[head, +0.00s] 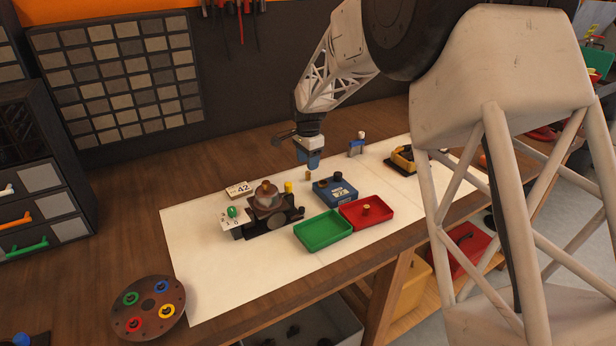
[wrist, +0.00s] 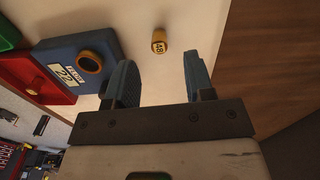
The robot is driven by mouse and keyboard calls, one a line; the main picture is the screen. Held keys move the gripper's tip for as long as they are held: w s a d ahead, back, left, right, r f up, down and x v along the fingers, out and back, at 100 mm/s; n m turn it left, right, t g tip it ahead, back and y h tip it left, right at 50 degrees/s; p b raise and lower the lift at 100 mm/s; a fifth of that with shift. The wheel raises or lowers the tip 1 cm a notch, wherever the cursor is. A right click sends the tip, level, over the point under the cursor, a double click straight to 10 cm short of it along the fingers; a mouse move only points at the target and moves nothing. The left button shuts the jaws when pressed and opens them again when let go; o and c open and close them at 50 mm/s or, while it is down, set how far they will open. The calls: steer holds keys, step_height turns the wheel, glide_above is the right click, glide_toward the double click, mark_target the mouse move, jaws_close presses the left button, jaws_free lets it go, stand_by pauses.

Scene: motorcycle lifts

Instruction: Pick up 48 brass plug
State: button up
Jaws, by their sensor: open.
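The brass plug marked 48 (wrist: 159,42) shows in the wrist view on the white sheet, just beyond the fingertips and roughly between their lines. In the head view it is a small brass piece (head: 308,175) on the sheet, just below my gripper (head: 309,161). In the wrist view my gripper (wrist: 160,80) has its two blue fingers apart with nothing between them. The plug is apart from both fingers.
A blue block marked 22 (head: 335,189) stands close by, with a red tray (head: 366,212) and a green tray (head: 323,231) in front. A dark fixture (head: 270,212) and a 42 tag (head: 239,189) are at left. Bare sheet lies behind the plug.

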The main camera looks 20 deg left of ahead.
mark_target(308, 173)
steer(key=shift+f, duration=2.6)
jaws_close()
